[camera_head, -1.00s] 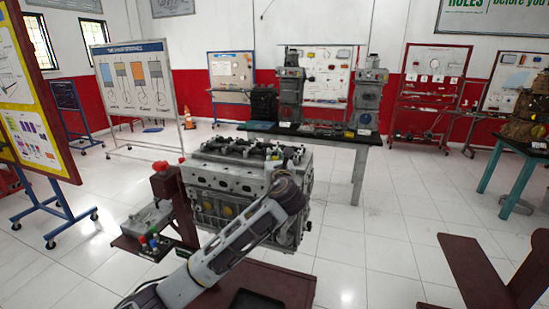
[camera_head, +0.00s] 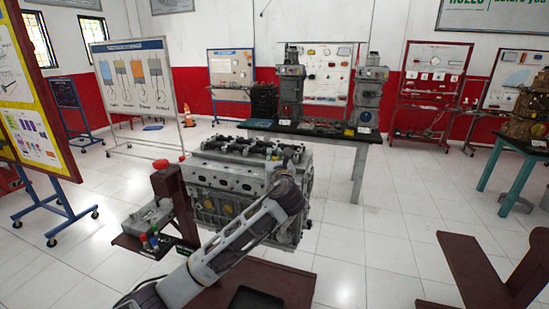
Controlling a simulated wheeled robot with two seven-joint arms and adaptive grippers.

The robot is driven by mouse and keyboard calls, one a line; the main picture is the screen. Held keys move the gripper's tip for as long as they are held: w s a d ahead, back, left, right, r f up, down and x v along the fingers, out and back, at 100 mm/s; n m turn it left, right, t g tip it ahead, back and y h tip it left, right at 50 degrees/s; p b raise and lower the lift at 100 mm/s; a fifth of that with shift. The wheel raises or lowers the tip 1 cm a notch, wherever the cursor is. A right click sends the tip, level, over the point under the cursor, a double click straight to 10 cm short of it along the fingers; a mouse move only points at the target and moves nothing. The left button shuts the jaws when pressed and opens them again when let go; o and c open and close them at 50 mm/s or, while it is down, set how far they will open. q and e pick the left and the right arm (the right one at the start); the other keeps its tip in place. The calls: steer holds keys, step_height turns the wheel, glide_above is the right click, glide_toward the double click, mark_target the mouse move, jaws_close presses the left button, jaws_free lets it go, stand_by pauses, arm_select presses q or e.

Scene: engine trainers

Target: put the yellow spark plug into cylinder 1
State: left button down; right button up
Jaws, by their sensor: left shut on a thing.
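The grey engine block (camera_head: 235,190) stands on a dark red stand in the middle of the view. My left gripper (camera_head: 287,160) is over the right end of the engine's top, partly hidden behind my own wrist. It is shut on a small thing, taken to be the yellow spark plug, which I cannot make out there. Which cylinder hole lies under it I cannot tell. Small red, blue and green pieces (camera_head: 149,240) stand on a side tray (camera_head: 128,243) left of the engine; no yellow one shows among them. My right gripper is not in view.
A red-topped post (camera_head: 160,164) rises between the tray and the engine. A black-topped table (camera_head: 330,136) with engine parts stands behind. Display boards (camera_head: 137,80) line the back and left. A dark red stand (camera_head: 475,270) is at lower right. The tiled floor between is clear.

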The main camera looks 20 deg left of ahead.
arm_select(q)
steer(key=c, duration=1.2)
jaws_free()
steer(key=shift+c, duration=0.2)
steer(key=shift+f, duration=0.1)
steer(key=v, duration=1.2)
